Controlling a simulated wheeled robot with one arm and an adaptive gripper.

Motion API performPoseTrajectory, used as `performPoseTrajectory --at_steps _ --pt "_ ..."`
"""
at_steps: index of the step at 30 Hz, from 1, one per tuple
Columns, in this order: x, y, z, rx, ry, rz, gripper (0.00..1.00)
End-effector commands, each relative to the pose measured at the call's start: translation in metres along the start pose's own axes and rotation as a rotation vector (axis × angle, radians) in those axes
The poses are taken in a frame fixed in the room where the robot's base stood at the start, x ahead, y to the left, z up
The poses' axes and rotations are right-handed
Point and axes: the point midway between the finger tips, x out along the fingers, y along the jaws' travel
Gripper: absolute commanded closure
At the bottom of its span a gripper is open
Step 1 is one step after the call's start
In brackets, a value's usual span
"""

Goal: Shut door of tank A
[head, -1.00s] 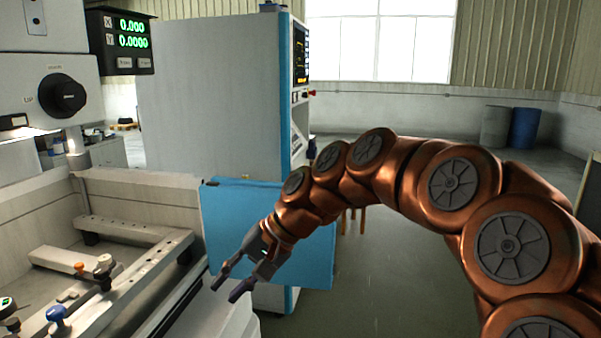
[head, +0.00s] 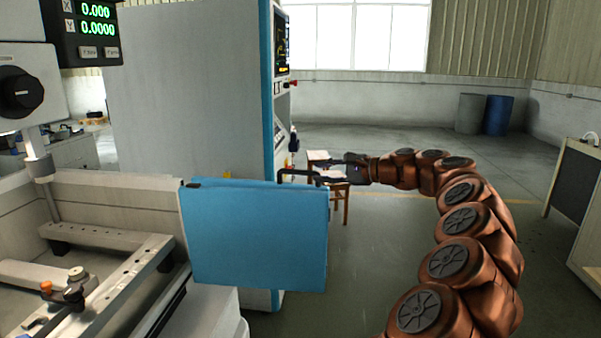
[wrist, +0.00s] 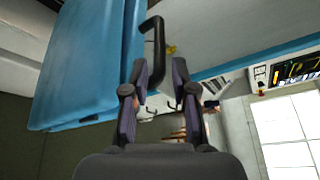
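The tank door (head: 258,235) is a blue panel standing open, swung out from the end of the tank (head: 125,190). Its black handle (head: 298,173) shows near the door's upper right edge. My gripper (head: 322,171) is just right of the handle, on the door's far side, with its fingers pointing left. In the wrist view, the door (wrist: 90,65) is at upper left and the black handle (wrist: 154,40) reaches down between the two spread fingers (wrist: 159,68). There are gaps at both sides, so the gripper is open. Contact with the handle cannot be made out.
Inside the tank are metal rails (head: 120,265) and clamps. A tall white and blue cabinet (head: 195,90) stands behind the door. A small wooden table or stool (head: 340,190) is beyond my gripper. A dark board (head: 575,185) stands at right. The floor between is clear.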

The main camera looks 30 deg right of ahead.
Motion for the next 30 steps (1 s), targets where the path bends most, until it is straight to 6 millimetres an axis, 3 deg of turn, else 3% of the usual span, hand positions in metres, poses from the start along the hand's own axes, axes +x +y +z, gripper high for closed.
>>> performPoseTrajectory --at_steps 15,25,30 --pt "0.065 0.0 0.001 0.001 0.0 0.002 0.73" --pt "0.07 0.001 0.0 0.0 0.0 0.001 0.74" --pt "0.07 0.001 0.0 0.0 0.0 0.001 0.92"
